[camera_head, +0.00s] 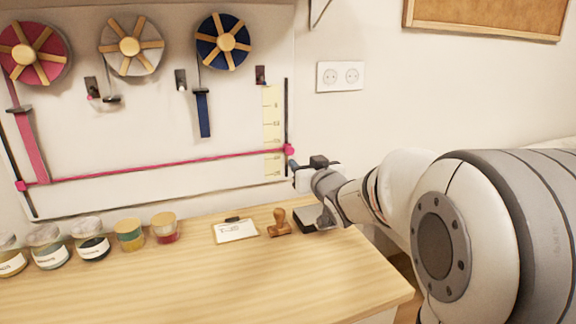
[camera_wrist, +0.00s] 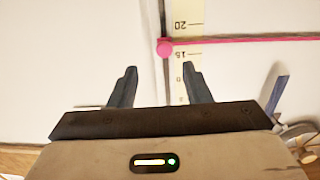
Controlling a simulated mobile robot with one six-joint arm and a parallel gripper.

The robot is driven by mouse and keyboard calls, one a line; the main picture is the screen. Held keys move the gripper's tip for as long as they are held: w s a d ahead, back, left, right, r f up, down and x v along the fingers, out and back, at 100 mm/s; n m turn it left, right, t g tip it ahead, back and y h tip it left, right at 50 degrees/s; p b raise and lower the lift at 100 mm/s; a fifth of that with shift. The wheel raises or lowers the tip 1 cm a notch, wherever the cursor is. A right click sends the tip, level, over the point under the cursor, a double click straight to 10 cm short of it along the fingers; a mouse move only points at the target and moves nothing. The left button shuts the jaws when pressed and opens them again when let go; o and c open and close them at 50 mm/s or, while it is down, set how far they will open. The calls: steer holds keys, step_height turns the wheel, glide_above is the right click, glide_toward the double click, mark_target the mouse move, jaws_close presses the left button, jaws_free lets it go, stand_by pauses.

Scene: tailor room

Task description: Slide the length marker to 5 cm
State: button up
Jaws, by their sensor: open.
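The length marker, a pink knob (camera_head: 289,149), sits on a dark vertical rail (camera_head: 287,110) at the right edge of the wall panel. A pink band runs from it to the left. Beside the rail is a pale yellow length scale (camera_head: 270,100). In the wrist view the scale's numbers are upside down, and the knob (camera_wrist: 164,48) lies between the 20 and 15 labels. My gripper (camera_head: 293,170) is just below the knob in the head view. In the wrist view my gripper (camera_wrist: 159,78) is open and empty, with the knob beyond its fingertips, between them sideways.
Three ribbon spools, including a blue one (camera_head: 223,42), hang on the panel. The wooden table (camera_head: 300,280) below holds several jars, a small note board (camera_head: 235,231), a wooden stamp (camera_head: 279,222) and a dark pad (camera_head: 310,220) under my gripper. A socket (camera_head: 340,76) is to the right.

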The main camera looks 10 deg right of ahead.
mark_target(291, 151)
steer(key=shift+y, duration=0.3)
steer(key=w, duration=0.2)
steer(key=w+a, duration=0.1)
steer(key=w, duration=0.5)
steer(key=shift+w+a+r, duration=0.1)
steer(key=shift+a, duration=0.3)
jaws_close()
